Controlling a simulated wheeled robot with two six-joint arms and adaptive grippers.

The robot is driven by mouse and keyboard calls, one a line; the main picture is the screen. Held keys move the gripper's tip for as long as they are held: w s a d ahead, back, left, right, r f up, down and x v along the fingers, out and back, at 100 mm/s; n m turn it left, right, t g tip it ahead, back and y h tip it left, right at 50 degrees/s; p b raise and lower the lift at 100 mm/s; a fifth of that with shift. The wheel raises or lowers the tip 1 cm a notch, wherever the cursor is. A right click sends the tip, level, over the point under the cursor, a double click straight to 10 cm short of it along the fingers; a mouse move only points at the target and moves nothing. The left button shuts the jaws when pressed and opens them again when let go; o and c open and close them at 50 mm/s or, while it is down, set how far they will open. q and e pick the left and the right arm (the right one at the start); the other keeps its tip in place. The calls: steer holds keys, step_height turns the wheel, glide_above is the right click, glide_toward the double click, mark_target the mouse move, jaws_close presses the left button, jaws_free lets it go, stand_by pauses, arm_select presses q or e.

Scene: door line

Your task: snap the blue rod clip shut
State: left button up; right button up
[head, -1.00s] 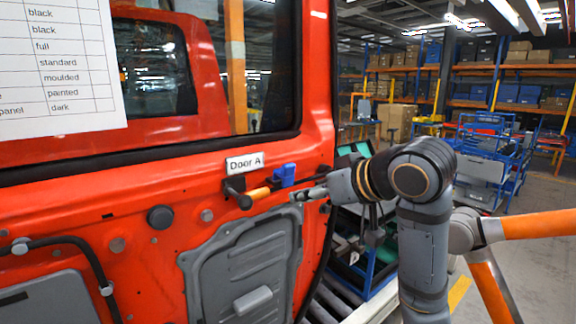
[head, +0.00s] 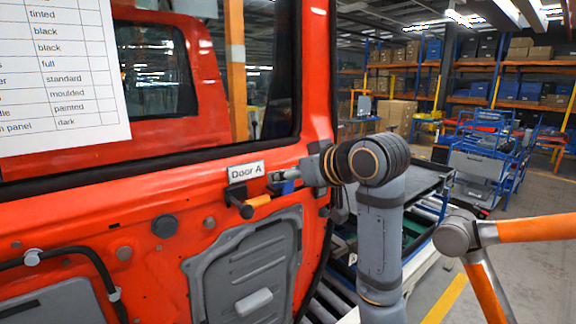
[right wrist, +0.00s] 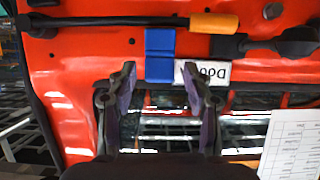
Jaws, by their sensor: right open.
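The blue rod clip (right wrist: 160,55) sits on the red door beside a dark rod (right wrist: 100,21). It shows as two blue blocks with a seam between them. I cannot tell how the clip meets the rod. The rod has an orange sleeve (right wrist: 213,22), also seen in the head view (head: 258,201). My right gripper (right wrist: 160,71) is open and empty, its fingers apart on either side of the clip's near end. In the head view my right gripper (head: 281,176) is in front of the clip (head: 287,187) and mostly hides it. My left gripper is not in view.
The red door panel (head: 75,235) fills the left side. A grey access panel (head: 245,262) lies beneath the rod. A printed sheet (head: 62,75) hangs at upper left.

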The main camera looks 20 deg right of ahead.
steer(key=shift+w+f, duration=0.15)
steer(key=shift+w, duration=0.1)
